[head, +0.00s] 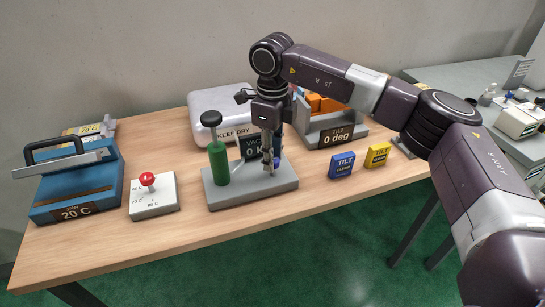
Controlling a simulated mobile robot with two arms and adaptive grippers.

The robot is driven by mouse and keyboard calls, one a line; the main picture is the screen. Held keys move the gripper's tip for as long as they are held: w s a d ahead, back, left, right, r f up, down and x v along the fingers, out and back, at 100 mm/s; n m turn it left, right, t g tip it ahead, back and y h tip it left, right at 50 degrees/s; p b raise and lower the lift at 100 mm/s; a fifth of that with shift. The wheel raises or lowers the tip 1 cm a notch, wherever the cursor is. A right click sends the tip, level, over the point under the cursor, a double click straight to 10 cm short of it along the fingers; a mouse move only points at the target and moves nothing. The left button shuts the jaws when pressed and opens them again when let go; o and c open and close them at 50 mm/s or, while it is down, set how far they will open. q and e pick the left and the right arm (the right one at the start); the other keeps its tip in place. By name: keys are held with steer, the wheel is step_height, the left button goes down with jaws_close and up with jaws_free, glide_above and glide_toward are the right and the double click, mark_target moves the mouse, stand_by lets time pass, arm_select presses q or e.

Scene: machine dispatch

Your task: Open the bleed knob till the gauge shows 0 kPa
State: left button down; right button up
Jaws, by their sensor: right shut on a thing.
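The vacuum unit has a grey base (225,200) on the wooden table, with a green cylinder (218,165) topped by a black knob (211,118). Its dark gauge display (250,153) reads "VAC" and "0 k"; my right gripper hides the rest. My right gripper (270,168) reaches down from above, at the right part of the base. It is shut on the bleed knob, a small blue part (276,163) of which shows beside the fingers. Most of the knob is hidden. My left gripper is not in view.
Left are a blue "20 C" unit (70,188) and a white box with a red-topped lever (148,181). A silver "KEEP DRY" case (215,103) stands behind. Right are the tilt unit (338,137) and blue (342,166) and yellow (377,155) tilt blocks. The front table strip is clear.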

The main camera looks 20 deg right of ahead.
stand_by(0.3)
steer(key=o, duration=1.2)
steer(key=shift+c, duration=0.2)
step_height(320, 180, up, 12)
steer(key=shift+s, duration=0.1)
